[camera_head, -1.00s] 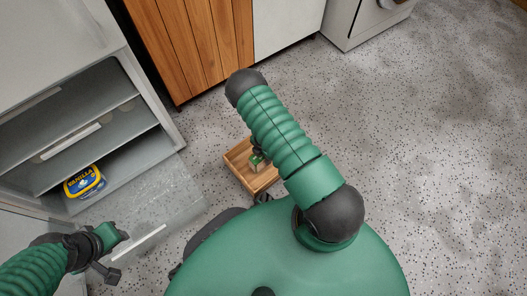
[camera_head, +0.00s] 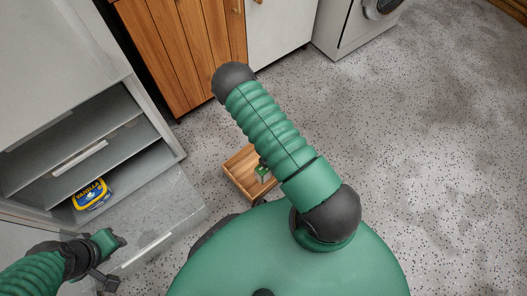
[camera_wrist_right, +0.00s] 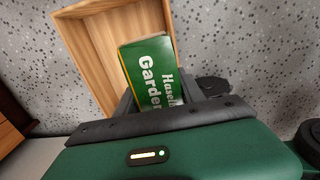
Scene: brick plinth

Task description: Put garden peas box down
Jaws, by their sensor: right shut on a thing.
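The green garden peas box (camera_wrist_right: 152,72) is in the right wrist view, with white "Garden" lettering and a yellow edge stripe. My right gripper (camera_wrist_right: 172,104) is shut on its near end, which the dark gripper edge hides. The box overlaps an open wooden crate (camera_wrist_right: 88,62); I cannot tell whether it touches the crate's floor. In the head view the box (camera_head: 263,173) is a small green shape at the crate (camera_head: 236,166), and my right arm hides the right gripper. My left gripper (camera_head: 108,280) is at lower left by the glass door; its fingers are unclear.
An open fridge (camera_head: 110,110) stands at left with a yellow-and-blue vanilla tub (camera_head: 91,194) on its low shelf. Its glass door (camera_head: 165,210) juts over the floor. Wooden cabinets (camera_head: 195,50) and a white appliance (camera_head: 350,25) line the back. The speckled floor (camera_head: 440,160) at right is clear.

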